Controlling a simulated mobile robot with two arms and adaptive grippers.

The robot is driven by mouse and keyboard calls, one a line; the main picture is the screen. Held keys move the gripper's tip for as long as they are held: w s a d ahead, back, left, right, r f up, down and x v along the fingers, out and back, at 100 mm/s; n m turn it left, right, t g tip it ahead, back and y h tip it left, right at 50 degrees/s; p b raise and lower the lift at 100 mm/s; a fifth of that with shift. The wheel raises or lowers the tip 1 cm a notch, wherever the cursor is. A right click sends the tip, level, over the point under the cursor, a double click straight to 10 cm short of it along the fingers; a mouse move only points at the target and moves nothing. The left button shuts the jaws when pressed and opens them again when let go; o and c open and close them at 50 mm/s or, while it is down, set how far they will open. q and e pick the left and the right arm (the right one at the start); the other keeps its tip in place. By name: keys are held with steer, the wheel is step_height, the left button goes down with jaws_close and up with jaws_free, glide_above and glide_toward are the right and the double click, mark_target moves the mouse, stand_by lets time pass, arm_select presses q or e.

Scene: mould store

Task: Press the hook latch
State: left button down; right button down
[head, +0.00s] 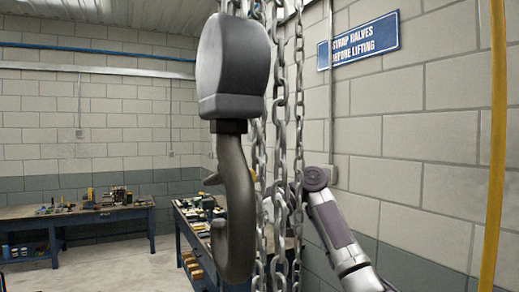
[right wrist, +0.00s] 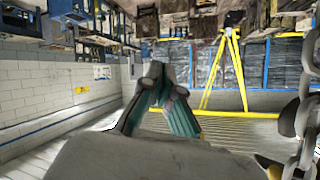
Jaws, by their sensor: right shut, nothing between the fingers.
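A large dark hook (head: 238,175) hangs from a grey block (head: 234,65) in the middle of the head view. The hook cannot be made out for sure there; a grey surface fills the bottom. My left gripper is not in view.
Several chains (head: 280,120) hang close to the hook's right side, and one shows at the wrist view's right edge (right wrist: 305,120). A yellow pole (head: 494,150) stands far right. Benches with tools (head: 75,212) stand behind. Floor at the left is clear.

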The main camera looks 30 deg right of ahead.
steer(key=s+d+r+n+g+y, duration=0.1)
steer(key=s+d+r+n, duration=0.2)
steer(key=s+r, duration=0.6)
steer(key=s+d+r+n+g+y+p, duration=0.1)
steer(key=s+r+n, duration=0.4)
steer(key=r, duration=0.9)
steer(key=s+d+y, duration=0.1)
steer(key=s+d, duration=0.1)
steer(key=s, duration=0.1)
steer(key=shift+s+r+g, duration=0.3)
steer(key=shift+s+r, duration=0.05)
steer(key=shift+r, duration=0.05)
steer(key=shift+w, duration=0.15)
steer(key=w+a+f+p, duration=0.1)
steer(key=a+f, duration=0.5)
steer(key=a, duration=0.3)
steer(key=shift+w+a+f, duration=0.15)
steer(key=shift+w+a, duration=0.1)
